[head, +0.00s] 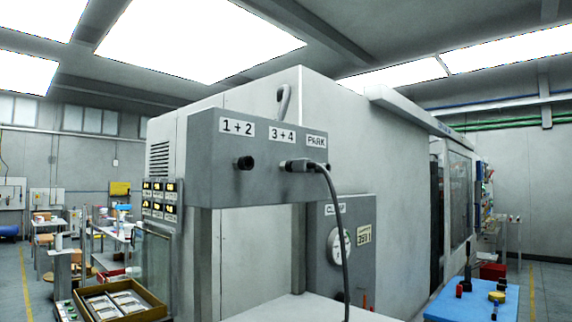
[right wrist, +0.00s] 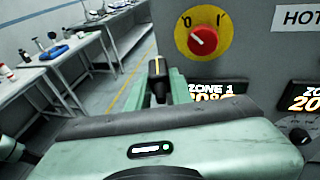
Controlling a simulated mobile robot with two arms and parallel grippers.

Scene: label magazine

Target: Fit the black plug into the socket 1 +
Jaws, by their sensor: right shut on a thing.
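In the head view a grey overhanging panel (head: 215,178) carries the labels 1+2, 3+4 and PARK. A round black socket (head: 245,163) with nothing in it is below the 1+2 label. A dark plug (head: 297,165) is at the panel below the 3+4 label, and its black cable (head: 341,235) arcs right and hangs down. How deep it sits cannot be told. In the right wrist view my right gripper (right wrist: 157,88) is shut on a small dark thing with a yellow mark (right wrist: 157,68); what it is cannot be told. My left gripper is not in view.
In the right wrist view a grey panel with a red knob (right wrist: 204,41) on a yellow disc and zone displays is close at the right. Tables (right wrist: 62,55) stand left. In the head view a tray (head: 150,312) is lower left and a blue table (head: 450,306) lower right.

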